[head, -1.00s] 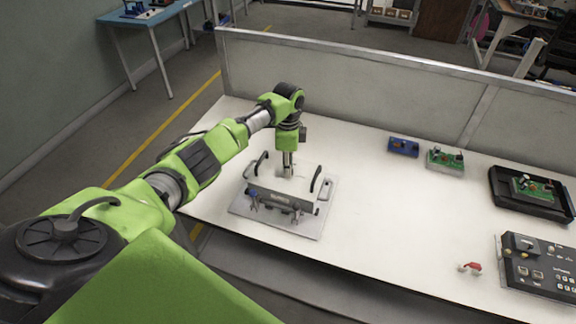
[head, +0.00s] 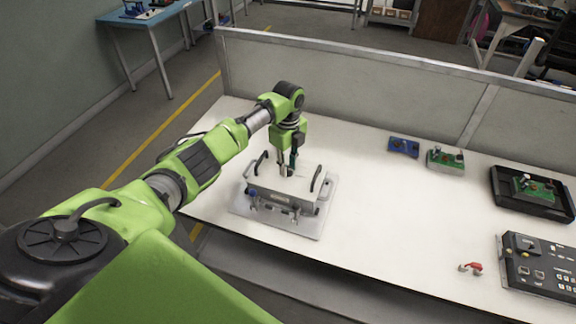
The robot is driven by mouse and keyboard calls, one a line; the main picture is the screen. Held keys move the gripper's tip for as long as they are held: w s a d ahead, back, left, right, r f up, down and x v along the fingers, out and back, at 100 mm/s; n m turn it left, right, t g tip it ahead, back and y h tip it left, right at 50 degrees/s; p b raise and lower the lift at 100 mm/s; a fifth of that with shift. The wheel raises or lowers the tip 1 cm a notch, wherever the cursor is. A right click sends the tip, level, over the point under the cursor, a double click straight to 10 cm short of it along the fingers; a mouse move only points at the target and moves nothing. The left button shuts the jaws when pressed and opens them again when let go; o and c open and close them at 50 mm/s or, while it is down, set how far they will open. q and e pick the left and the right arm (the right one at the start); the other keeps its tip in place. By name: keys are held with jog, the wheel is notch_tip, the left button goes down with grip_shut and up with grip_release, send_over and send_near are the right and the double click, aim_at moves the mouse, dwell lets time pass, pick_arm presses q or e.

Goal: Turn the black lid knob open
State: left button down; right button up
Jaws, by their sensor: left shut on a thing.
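A grey metal box (head: 280,201) with two black lid handles stands on a light base plate (head: 300,228) at the left of the white table. One black handle (head: 316,178) rises on the right of the lid, the other (head: 261,162) on the left. My left gripper (head: 287,172) points down at the lid between the handles, with its fingers closed at the lid's middle. The black knob is hidden by the fingers, or too small to make out. My right gripper is not in view.
A blue part (head: 404,147), a green circuit board (head: 445,160), a black tray (head: 550,192) and a dark control panel (head: 540,265) lie to the right. A small red item (head: 474,267) is near the front. A grey partition (head: 350,85) bounds the back. The table's middle is clear.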

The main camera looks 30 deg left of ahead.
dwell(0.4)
pick_arm(q)
jog(key=c, duration=1.8)
grip_release()
jog(key=shift+r, duration=0.1)
notch_tip(320, 180, up, 12)
jog(key=shift+f, duration=0.1)
